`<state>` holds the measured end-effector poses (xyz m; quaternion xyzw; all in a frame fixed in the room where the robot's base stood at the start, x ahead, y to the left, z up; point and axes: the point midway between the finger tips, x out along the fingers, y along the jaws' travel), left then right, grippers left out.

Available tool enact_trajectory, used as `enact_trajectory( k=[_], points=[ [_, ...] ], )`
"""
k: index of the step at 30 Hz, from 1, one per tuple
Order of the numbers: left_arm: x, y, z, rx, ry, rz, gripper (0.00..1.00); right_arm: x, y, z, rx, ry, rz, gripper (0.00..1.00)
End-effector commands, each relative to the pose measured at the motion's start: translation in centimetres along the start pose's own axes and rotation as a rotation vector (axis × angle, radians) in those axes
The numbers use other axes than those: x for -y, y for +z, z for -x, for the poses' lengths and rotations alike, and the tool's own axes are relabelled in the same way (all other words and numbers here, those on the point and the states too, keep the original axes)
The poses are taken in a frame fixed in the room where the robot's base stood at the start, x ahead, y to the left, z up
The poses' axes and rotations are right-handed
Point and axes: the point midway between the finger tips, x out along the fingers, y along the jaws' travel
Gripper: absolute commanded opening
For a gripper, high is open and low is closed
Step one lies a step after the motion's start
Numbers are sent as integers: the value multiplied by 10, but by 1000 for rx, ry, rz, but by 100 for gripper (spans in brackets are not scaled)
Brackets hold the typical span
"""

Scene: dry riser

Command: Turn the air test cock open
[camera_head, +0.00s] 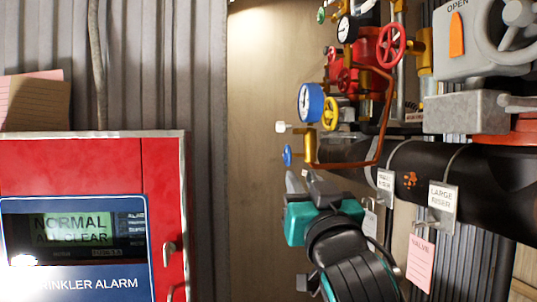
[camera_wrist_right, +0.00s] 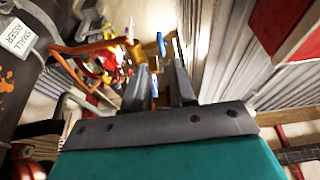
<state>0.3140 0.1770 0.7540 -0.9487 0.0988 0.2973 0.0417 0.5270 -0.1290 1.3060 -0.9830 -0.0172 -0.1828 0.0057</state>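A small blue handle (camera_head: 287,155) sits on a brass fitting (camera_head: 309,146) below a blue-rimmed gauge (camera_head: 311,102). It is probably the air test cock; no readable label confirms this. Blue parts also show in the right wrist view, with one blue handle (camera_wrist_right: 160,45) just beyond the fingertips. My right gripper (camera_head: 306,181) is below the brass fitting, with its grey fingers pointing up. My left gripper is not in view.
A thick black pipe (camera_head: 470,180) with hanging tags runs to the right of the gripper. A yellow handwheel (camera_head: 330,113), a red handwheel (camera_head: 391,46) and a copper tube (camera_head: 386,115) crowd above. A red alarm panel (camera_head: 75,165) stands left. Bare wall (camera_head: 257,80) lies between.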

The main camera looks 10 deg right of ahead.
Motion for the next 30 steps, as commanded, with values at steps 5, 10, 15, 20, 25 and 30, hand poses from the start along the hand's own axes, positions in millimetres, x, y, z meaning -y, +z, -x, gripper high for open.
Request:
enact_trajectory(
  k=[5,10,15,20,25,30],
  points=[
    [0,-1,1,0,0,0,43,-1,-2,-2,-28,1,7,26],
    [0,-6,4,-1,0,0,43,-1,-4,-28,-27,1,7,26],
    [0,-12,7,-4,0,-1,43,-1,-5,-61,-26,1,7,26],
    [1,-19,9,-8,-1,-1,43,-1,-5,-89,-25,1,7,26],
    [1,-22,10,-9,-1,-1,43,-1,-5,-111,-24,1,6,26],
    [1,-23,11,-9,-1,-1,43,-1,-4,-121,-24,0,5,26]
  ],
)
